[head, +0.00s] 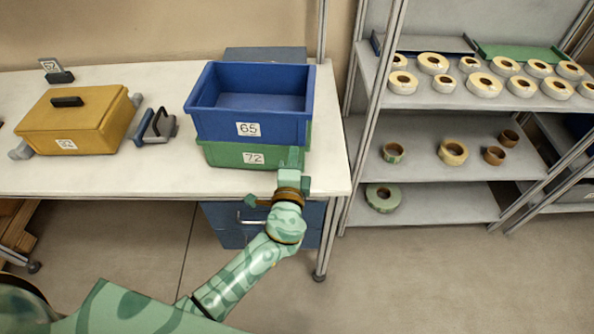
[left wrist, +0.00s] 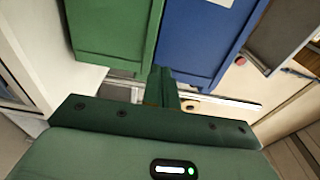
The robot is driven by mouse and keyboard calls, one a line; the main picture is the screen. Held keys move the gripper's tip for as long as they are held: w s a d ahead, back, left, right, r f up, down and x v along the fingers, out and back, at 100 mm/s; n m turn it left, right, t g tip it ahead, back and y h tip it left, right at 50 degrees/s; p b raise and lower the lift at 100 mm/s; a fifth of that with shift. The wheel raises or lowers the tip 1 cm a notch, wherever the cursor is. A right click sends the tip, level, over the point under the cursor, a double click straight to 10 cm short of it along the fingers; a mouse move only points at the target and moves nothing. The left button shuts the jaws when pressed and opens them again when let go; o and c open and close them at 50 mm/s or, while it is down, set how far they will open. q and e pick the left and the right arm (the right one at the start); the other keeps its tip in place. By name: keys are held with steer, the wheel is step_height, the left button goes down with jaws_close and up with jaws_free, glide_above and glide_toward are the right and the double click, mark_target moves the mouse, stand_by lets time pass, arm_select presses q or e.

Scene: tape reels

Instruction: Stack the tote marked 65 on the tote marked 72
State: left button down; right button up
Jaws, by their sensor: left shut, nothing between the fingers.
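The blue tote marked 65 (head: 249,129) sits on top of the green tote marked 72 (head: 225,156) on the white table. The blue tote looks empty and about level, with its front wall above the green one's. My left gripper (head: 293,158) is at the front right of the stack, close to the green tote's right end. In the left wrist view the shut, empty fingers (left wrist: 161,86) point at the green tote (left wrist: 108,30) and the blue tote (left wrist: 200,40). I cannot tell whether they touch. My right gripper is not in view.
A yellow lidded box (head: 75,122) marked 62 stands at the left of the white table (head: 110,178). A dark-handled tool (head: 158,128) lies beside it. A grey box (head: 265,54) is behind the stack. A shelf rack (head: 430,174) with several tape reels stands right.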

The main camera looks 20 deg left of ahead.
mark_target(283, 143)
arm_select(q)
steer(key=shift+w+a, duration=0.5)
steer(key=shift+a, duration=0.4)
steer(key=shift+w+a+f+b, duration=0.1)
steer(key=shift+w+a+b, duration=0.4)
steer(key=shift+a, duration=0.2)
steer(key=shift+w+a, duration=0.15)
steer(key=shift+a, duration=0.1)
